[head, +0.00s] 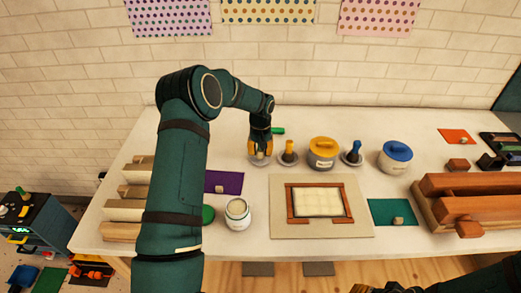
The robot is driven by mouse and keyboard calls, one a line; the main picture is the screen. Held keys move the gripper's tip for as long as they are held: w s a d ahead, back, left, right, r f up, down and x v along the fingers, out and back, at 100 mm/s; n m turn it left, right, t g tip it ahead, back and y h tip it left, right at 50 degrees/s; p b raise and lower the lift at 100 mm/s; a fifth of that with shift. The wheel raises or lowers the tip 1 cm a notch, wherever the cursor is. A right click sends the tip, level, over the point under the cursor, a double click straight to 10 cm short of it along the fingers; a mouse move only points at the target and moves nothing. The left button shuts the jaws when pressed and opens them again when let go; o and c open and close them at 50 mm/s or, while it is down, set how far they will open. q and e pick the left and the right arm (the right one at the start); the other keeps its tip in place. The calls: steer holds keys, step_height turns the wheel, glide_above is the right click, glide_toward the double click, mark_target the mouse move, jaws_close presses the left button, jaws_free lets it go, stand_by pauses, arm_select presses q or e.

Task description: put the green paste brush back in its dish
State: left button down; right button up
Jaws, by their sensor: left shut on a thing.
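My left gripper (260,150) points down over a small pale dish (258,162) at the back of the table. It is shut on the green paste brush, whose green handle (278,130) sticks out to the right behind the fingers. A pale tip shows low between the fingers, at the dish; I cannot tell whether it touches. The fingers hide most of the brush and part of the dish. My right gripper (372,288) shows only in part at the bottom edge, and its fingers are unclear.
A yellow brush (289,150) and a blue brush (353,150) stand in dishes to the right, near a yellow-lidded pot (322,155) and a blue-lidded pot (396,158). An open jar (238,214) stands by a green lid (208,214). A framed board (320,225) lies in front.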

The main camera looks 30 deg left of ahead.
arm_select(q)
steer(key=shift+f+b, duration=0.45)
steer(key=shift+f, duration=0.15)
stand_by(0.9)
steer(key=c, duration=0.6)
jaws_free()
steer(key=o, duration=0.6)
steer(key=shift+c, duration=0.2)
steer(key=shift+r, duration=0.15)
steer(key=shift+r+p, duration=2.5)
steer(key=shift+r, duration=1.9)
